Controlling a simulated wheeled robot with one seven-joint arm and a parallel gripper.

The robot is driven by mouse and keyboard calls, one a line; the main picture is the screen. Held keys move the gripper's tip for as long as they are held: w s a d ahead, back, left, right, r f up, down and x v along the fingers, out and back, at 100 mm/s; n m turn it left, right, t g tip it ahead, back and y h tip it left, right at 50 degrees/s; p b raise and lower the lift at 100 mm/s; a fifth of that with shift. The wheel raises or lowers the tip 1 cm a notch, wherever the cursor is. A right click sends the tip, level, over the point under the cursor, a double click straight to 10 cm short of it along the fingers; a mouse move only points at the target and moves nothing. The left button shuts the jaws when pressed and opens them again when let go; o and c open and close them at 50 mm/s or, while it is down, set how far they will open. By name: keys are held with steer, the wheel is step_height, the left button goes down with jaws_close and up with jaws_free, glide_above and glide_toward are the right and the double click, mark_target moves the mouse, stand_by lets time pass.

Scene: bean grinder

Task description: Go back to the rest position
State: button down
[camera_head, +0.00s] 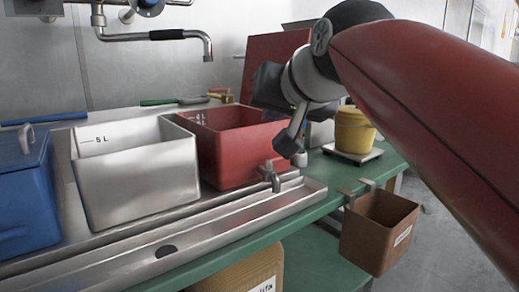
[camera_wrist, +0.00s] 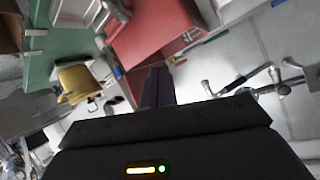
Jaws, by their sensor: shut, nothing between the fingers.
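My gripper (camera_head: 291,136) is in the air in front of the red container (camera_head: 240,150), with its fingertips pointing down past the container's right front part. Its fingers are together and hold nothing. In the wrist view my gripper (camera_wrist: 158,75) shows as dark fingers above the black gripper body. The red container (camera_wrist: 150,35) is beyond the fingertips in that view. My red arm comes in from the upper right of the head view.
A white bin (camera_head: 135,185) and a blue lidded bin (camera_head: 25,200) stand left. A yellow bucket (camera_head: 352,132) sits on a scale at right. A brown box (camera_head: 378,235) hangs on the green table's edge. A tap (camera_head: 205,45) juts from the wall.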

steer(key=s+d+f+g+h, duration=0.1)
steer(key=s+d+f, duration=0.3)
steer(key=f, duration=0.7)
steer(key=s+d+f+g+h, duration=0.1)
steer(key=s+d+f+g, duration=0.2)
steer(key=s+f, duration=0.4)
steer(key=s+d+f+g+h, duration=0.2)
steer(key=s+d+f, duration=0.4)
steer(key=f, duration=1)
steer(key=shift+f, duration=0.15)
steer(key=shift+w, duration=0.1)
